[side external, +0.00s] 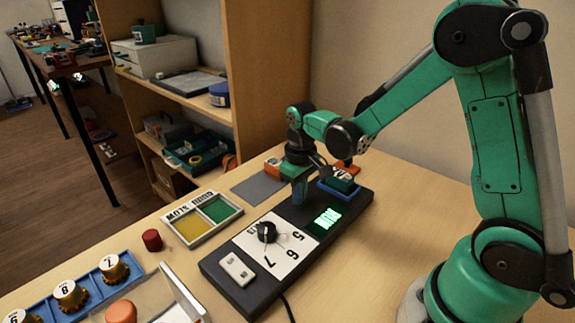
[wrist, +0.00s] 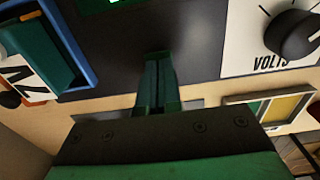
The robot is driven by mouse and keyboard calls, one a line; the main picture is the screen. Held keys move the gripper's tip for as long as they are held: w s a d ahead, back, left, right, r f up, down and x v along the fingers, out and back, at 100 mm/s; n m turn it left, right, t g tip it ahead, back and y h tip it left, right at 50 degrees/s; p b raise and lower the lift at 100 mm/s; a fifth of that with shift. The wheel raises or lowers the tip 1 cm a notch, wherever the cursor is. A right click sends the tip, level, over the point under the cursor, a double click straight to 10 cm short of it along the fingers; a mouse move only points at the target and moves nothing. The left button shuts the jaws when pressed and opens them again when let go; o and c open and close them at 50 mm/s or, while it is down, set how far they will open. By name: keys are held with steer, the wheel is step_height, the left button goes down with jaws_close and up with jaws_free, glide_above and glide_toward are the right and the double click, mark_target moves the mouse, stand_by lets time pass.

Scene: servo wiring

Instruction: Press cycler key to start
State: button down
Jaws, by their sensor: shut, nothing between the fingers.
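The cycler is a long dark box (side external: 222,283) on the table. Its front-left end carries a white key block (side external: 237,269) with small dark marks, outside the wrist view. A black dial (side external: 266,232) on a white numbered plate sits mid-box; it also shows at the wrist view's top right (wrist: 294,36). A green display (side external: 327,217) is lit. A blue cradle (side external: 325,191) at the far end holds a dark green block (side external: 343,184). My gripper (side external: 298,193) is shut and empty, pointing down over the box between dial and cradle. In the wrist view the fingertips (wrist: 158,60) are together; contact is unclear.
A tray with yellow and green sections (side external: 203,219) lies left of the box, with a red cylinder (side external: 152,240) nearby. A blue rack (side external: 85,286) with several numbered knobs and an orange-topped item (side external: 121,312) stand at front left. A cable leaves the box's near side.

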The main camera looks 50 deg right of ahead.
steer(key=shift+f, duration=0.2)
step_height(320, 180, up, 14)
steer(key=shift+r, duration=0.2)
stand_by(0.4)
stand_by(0.5)
steer(key=s+a+f+t, duration=0.3)
steer(key=s+a+t, duration=0.2)
steer(key=s+t, duration=0.1)
steer(key=shift+s+t, duration=0.15)
steer(key=shift+t, duration=0.45)
stand_by(4.9)
